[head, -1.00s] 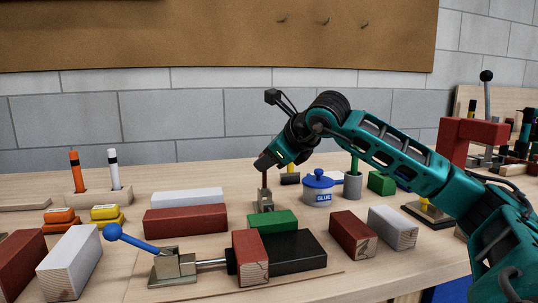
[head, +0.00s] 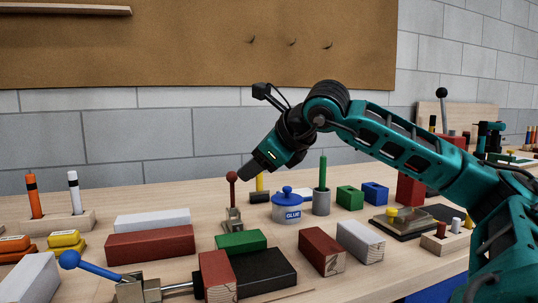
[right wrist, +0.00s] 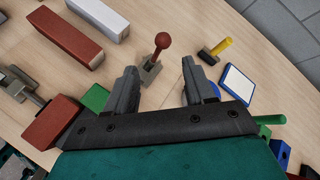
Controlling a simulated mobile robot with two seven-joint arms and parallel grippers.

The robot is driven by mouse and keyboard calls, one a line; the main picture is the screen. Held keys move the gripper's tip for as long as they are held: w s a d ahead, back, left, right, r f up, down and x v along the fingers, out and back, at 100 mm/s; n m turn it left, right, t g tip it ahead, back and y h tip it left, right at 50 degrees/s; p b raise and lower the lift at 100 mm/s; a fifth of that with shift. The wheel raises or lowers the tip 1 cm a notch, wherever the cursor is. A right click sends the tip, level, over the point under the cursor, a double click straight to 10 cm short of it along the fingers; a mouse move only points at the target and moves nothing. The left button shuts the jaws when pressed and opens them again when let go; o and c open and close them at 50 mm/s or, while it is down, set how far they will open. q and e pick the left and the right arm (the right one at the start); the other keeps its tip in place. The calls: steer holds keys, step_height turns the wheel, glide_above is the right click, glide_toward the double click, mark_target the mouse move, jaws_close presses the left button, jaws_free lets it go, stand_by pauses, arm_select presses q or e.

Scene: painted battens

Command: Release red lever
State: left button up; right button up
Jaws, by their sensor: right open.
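The red lever (head: 232,177) stands upright on a small grey metal base (head: 233,222) in the middle of the bench. Its round red knob is in plain sight in the head view. My right gripper (head: 246,173) is just right of the knob, pointing down and left. In the right wrist view the fingers (right wrist: 159,66) are wide apart with nothing between them. The red knob (right wrist: 162,42) shows there beyond the fingertips, clear of both fingers. My left gripper is not in view.
A green block (head: 241,240) lies in front. A blue-handled clamp (head: 95,270) and a red batten (head: 150,243) are at left.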

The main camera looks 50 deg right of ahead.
steer(key=v, duration=0.5)
steer(key=shift+w, duration=0.1)
stand_by(0.5)
